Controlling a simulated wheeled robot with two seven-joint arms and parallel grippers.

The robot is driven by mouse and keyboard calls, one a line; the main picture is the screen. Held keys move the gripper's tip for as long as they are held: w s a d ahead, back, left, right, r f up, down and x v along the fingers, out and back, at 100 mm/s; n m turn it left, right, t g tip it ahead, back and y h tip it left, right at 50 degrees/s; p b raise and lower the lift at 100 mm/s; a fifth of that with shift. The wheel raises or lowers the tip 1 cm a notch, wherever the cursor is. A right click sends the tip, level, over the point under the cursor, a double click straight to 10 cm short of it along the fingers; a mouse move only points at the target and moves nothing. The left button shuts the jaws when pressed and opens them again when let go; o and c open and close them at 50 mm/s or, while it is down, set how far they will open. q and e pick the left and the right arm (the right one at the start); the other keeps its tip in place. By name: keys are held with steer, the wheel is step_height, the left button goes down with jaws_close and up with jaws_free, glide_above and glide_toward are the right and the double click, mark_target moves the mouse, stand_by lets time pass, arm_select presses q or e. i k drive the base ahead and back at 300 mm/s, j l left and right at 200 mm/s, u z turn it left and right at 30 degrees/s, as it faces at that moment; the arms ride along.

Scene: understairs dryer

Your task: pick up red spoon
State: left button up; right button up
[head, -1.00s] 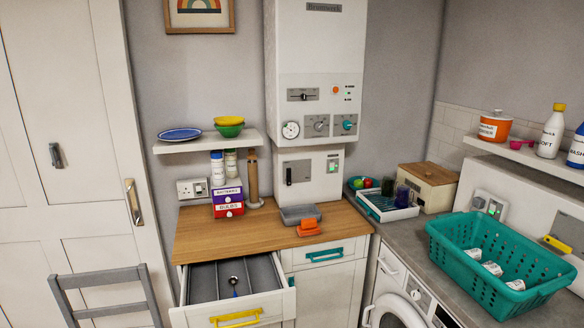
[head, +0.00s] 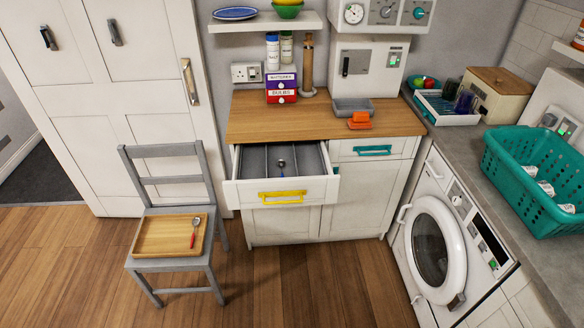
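The red spoon (head: 194,232) lies on a wooden tray (head: 152,245) on the seat of a grey chair (head: 163,150). Its handle points toward the front of the tray and its greyish bowl end lies toward the back. Neither of my grippers shows in the head view.
The drawer with the yellow handle (head: 283,197) stands open, with another spoon (head: 281,164) inside. A wooden counter (head: 250,118) is above it. A washing machine (head: 437,250) and a teal basket (head: 530,180) are at the right. The wooden floor (head: 310,285) in front is clear.

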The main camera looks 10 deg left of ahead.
mark_target(196, 221)
steer(key=u, duration=1.2)
